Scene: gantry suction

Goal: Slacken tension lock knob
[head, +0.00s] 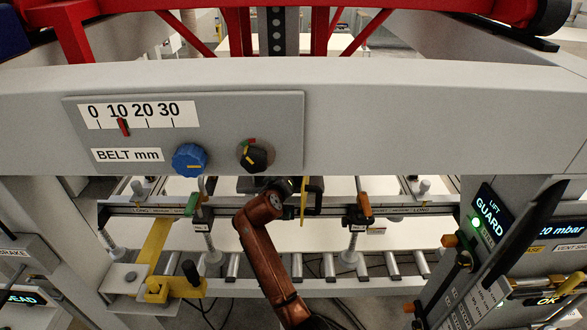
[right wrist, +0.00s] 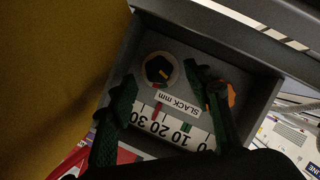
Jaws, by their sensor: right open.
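The belt panel (head: 230,125) on the front of the grey beam carries a "BELT mm" scale (head: 137,113), a blue knob (head: 189,160) and a black knob (head: 257,156) with a yellow pointer and red and green marks above it. In the right wrist view, a black knob (right wrist: 158,68) in a pale ring sits in a grey box with a "SLACK mm" scale (right wrist: 172,126). My right gripper (right wrist: 160,80) is open, with one dark green finger on each side of this knob. Contact cannot be told. No label names either black knob as the lock. My left gripper is not in view.
The grey beam (head: 420,105) spans the head view, and an orange-brown arm link of mine rises below it. Behind are a rail and a roller conveyor (head: 230,265). A lift guard panel (head: 488,215) stands at right. The wrist-view box has raised walls (right wrist: 262,104).

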